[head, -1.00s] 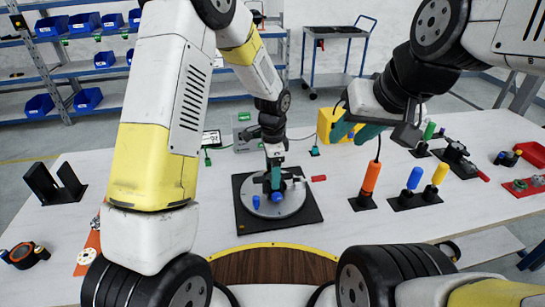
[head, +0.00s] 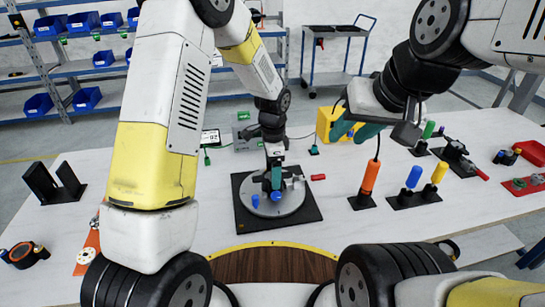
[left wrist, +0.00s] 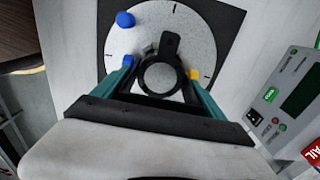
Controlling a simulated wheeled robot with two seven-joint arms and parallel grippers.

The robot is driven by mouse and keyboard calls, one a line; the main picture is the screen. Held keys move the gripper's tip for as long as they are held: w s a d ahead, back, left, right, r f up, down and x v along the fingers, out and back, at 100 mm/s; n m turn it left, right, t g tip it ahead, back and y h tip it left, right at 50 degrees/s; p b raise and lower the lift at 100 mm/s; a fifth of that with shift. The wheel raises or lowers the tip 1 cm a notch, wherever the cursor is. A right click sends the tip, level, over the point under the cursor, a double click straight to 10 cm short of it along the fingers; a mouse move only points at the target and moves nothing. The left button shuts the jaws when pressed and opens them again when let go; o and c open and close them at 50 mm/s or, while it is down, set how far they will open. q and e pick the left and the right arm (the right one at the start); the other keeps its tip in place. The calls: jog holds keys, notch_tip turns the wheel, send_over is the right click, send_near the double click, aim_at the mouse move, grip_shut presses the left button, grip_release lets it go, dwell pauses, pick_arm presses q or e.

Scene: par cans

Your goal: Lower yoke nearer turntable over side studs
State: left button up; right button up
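The turntable (head: 262,212) is a grey disc on a black square base in the middle of the table; it also shows in the left wrist view (left wrist: 190,45). My left gripper (left wrist: 161,72) points down over it. Its teal fingers stand apart on either side of a dark ring-shaped part (left wrist: 160,93) with a black tab. Contact is unclear. Blue and yellow bits show at the left and right fingertips. A blue knob (left wrist: 125,19) stands on the disc. A black U-shaped bracket (head: 54,187), possibly a yoke, stands at the table's left. My right gripper (head: 352,130) is open above the table.
An orange post (head: 369,180) with a cord, a blue post (head: 414,178) and a yellow post (head: 439,174) stand right of the turntable. A yellow box (head: 328,124) and a grey device (head: 247,137) are behind.

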pick_arm(q)
jog(key=shift+a, duration=0.1)
dwell(0.3)
jog(key=o, duration=0.4)
jog(key=shift+r, duration=3.85)
